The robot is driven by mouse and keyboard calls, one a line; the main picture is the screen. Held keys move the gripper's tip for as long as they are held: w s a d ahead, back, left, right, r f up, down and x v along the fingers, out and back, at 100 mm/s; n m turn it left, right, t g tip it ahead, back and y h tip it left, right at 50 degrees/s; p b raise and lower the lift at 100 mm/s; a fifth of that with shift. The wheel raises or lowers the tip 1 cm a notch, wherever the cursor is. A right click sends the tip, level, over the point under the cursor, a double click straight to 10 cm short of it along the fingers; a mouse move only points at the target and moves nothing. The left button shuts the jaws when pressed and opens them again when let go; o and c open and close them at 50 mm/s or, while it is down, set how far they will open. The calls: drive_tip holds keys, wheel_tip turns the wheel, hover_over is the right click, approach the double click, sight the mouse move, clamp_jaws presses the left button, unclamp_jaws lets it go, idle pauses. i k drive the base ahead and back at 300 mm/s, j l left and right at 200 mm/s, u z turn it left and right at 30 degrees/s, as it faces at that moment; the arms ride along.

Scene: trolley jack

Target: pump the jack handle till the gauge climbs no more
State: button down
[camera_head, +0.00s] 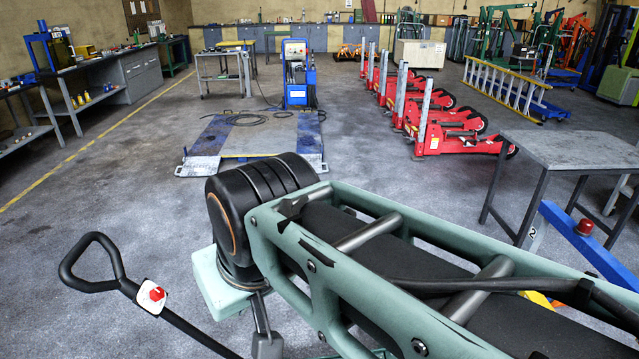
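A black handle with a closed loop grip (95,262) stands at the lower left, and I take it for the jack handle. It has a white plate with a red button (157,295) below the loop. Its shaft slants down to the right and leaves the picture at the bottom edge. The jack body and the gauge do not show. My green and black arm fills the lower right. Under its black joint hangs a grey block on a thin link (267,345), which seems to be part of my gripper. Its fingers cannot be made out. A floor gap shows between this part and the handle.
A blue-framed floor platform (205,150) with a blue cart (298,85) lies ahead. Several red wheeled units (440,135) stand in a row to its right. A grey table (575,150) and a blue beam (590,245) are at the right.

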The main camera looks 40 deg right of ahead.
sight(138, 296)
drive_tip(key=z, duration=3.5)
drive_tip(key=k+u, duration=0.1)
drive_tip(key=u, duration=0.3)
drive_tip(key=j+u, duration=0.15)
drive_tip(key=u, duration=0.3)
drive_tip(key=j+u, duration=0.15)
drive_tip(key=u, duration=0.25)
drive_tip(key=k+j+u, duration=0.1)
drive_tip(key=j+u, duration=0.15)
drive_tip(key=k+j+u, duration=0.1)
drive_tip(key=j+u, duration=0.15)
drive_tip(key=j, duration=0.25)
drive_tip(key=j+u, duration=0.15)
drive_tip(key=j, duration=1)
